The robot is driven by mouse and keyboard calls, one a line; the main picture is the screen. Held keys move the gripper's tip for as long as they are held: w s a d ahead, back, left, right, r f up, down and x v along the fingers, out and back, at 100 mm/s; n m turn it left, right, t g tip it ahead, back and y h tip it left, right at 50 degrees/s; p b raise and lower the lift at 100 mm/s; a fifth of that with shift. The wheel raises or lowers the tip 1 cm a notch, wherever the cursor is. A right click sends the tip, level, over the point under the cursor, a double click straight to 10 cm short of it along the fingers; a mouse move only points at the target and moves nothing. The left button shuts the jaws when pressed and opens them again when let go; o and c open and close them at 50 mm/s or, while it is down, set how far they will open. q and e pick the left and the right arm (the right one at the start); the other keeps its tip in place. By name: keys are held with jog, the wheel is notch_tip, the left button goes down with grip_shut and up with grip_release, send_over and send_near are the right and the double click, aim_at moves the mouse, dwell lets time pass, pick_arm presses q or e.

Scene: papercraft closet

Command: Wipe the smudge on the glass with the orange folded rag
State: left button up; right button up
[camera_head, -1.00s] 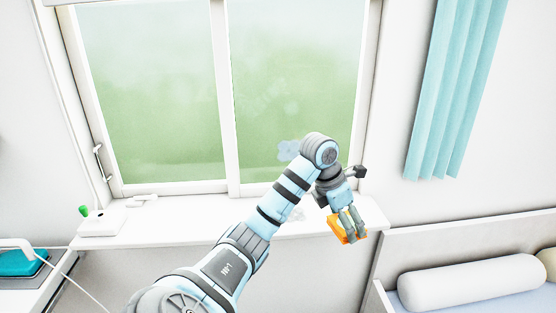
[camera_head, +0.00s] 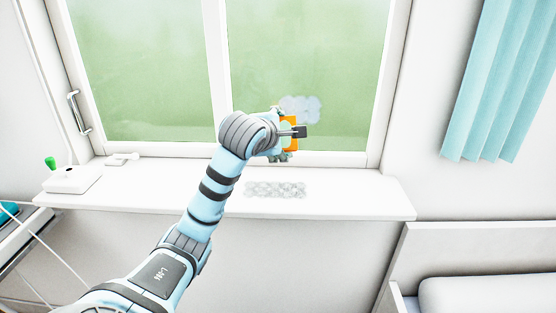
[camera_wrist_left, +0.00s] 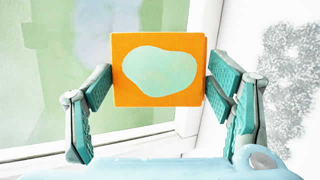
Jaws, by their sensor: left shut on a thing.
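The orange folded rag (camera_head: 290,122) is between the fingers of my left gripper (camera_head: 284,138), upright in front of the right window pane. In the left wrist view the rag (camera_wrist_left: 128,92) shows its flat face with a pale green blotch, and the left gripper's fingers (camera_wrist_left: 158,88) close on its two side edges. The smudge, a pale bluish cloudy patch (camera_head: 307,106), is on the lower right glass, just right of and above the rag. It also shows in the wrist view (camera_wrist_left: 103,22). I cannot tell whether the rag touches the glass. My right gripper is not in view.
The white windowsill (camera_head: 360,195) runs below the glass, with a grey speckled patch (camera_head: 275,189) on it. A white box with a green knob (camera_head: 72,179) stands at its left end. A teal curtain (camera_head: 510,80) hangs at the right, above a bed with a white bolster (camera_head: 485,295).

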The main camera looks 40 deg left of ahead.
aim_at(290, 120)
pick_arm(q)
jog(key=m+t+b, duration=0.1)
jog(key=s+d+r+m+t+b, duration=0.1)
jog(key=t+b, duration=0.1)
jog(key=r+m+t+b, duration=0.1)
jog(key=t, duration=0.1)
jog(key=shift+s+d+r+m+b, duration=0.2)
jog(key=shift+s+m+b, duration=0.1)
jog(key=shift+s+b, duration=0.1)
jog(key=shift+w+r, duration=0.2)
jog(key=shift+r, duration=0.05)
jog(key=w+a+p, duration=0.1)
jog(key=w+a, duration=0.2)
jog(key=shift+w+p, duration=0.2)
jog(key=shift+p, duration=0.1)
jog(key=shift+w+a, duration=0.15)
jog(key=shift+w, duration=0.25)
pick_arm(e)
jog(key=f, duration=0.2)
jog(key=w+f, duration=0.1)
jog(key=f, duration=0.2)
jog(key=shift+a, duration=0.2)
pick_arm(q)
jog(key=o, duration=0.7)
jog(key=c, duration=0.7)
